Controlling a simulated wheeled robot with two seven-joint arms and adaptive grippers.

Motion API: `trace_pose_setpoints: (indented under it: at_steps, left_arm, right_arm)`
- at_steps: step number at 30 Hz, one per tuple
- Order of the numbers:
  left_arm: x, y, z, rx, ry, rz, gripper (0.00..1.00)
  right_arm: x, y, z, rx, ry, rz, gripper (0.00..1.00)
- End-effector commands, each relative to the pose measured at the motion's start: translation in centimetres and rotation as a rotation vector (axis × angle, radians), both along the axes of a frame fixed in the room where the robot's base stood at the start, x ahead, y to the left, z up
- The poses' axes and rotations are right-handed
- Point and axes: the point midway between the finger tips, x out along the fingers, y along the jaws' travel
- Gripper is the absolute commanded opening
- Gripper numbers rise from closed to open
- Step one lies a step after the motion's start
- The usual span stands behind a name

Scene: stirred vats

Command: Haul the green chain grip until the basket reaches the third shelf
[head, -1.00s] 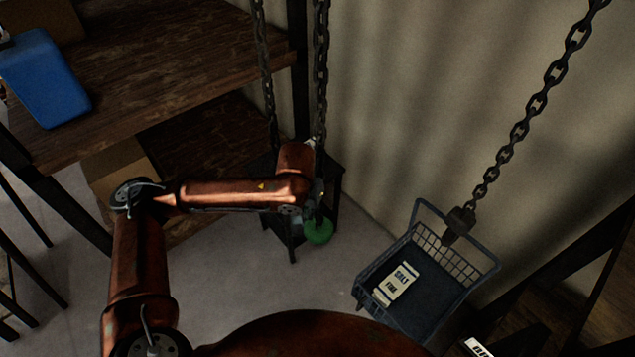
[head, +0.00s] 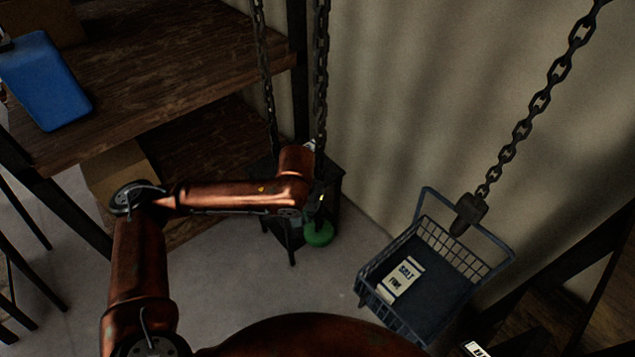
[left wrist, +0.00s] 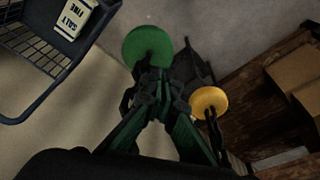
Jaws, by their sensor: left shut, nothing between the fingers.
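The green grip (head: 318,235) is a round green disc at the foot of a dark chain, low beside the shelf. In the left wrist view the green grip (left wrist: 146,43) shows just beyond my fingertips. My left gripper (left wrist: 156,84) is shut with nothing between its fingers, close to the grip; I cannot tell whether it touches it. In the head view my wrist partly hides this area. The blue wire basket (head: 364,286) hangs tilted from another chain (head: 517,133) at right, holding a white packet (head: 402,279). It also shows in the left wrist view (left wrist: 33,100). My right gripper is not in view.
A yellow disc (left wrist: 208,101) on a chain hangs right of the green grip. A small dark stand (left wrist: 196,68) is behind. Wooden shelves (head: 190,50) with a blue container (head: 45,80) stand at left. Dark frame bars (head: 600,240) stand at right. The wall is close behind.

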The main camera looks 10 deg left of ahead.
Motion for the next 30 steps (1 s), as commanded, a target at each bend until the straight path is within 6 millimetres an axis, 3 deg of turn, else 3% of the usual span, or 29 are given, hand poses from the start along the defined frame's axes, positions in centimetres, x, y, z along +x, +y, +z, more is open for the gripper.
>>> trace_pose_setpoints:
  at_steps: [10, 25, 30]
  left_arm:
    - [0.0, -0.2, -0.3, -0.004, 0.002, -0.005, 0.00]
    - [-0.1, -0.3, -3.7, -0.004, 0.004, -0.005, 0.00]
    - [-0.1, -0.3, -3.1, -0.004, 0.003, -0.005, 0.00]
  right_arm:
    - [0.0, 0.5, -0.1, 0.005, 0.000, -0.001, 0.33]
    - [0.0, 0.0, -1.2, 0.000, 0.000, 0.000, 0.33]
    - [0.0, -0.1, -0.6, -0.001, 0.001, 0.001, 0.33]
